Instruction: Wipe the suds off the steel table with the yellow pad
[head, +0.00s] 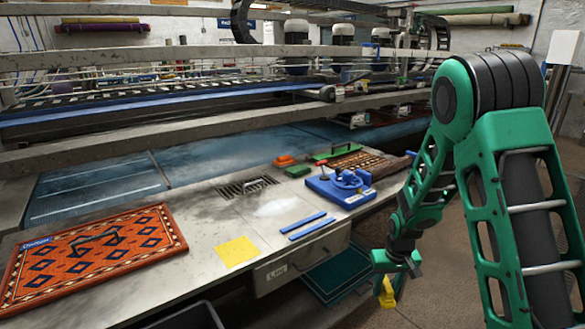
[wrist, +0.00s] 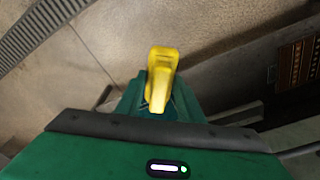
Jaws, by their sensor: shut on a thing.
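The steel table (head: 190,282) runs along the left and middle of the head view. A white patch of suds (head: 277,207) lies on it, between the drain grate and two blue strips. My gripper (head: 386,284) hangs off the table's right front side, over the floor. It is shut on a small yellow piece, which I take as the yellow pad (head: 387,296); it also shows in the wrist view (wrist: 162,72). The jaws partly hide it. A flat yellow square (head: 237,251) lies apart on the table near its front edge.
An orange patterned rug (head: 95,258) covers the table's left. A blue clamp device (head: 340,188), blue strips (head: 306,226), a drain grate (head: 247,187) and a green brush (head: 298,171) are around the suds. A green-edged crate (head: 338,275) stands below the table front.

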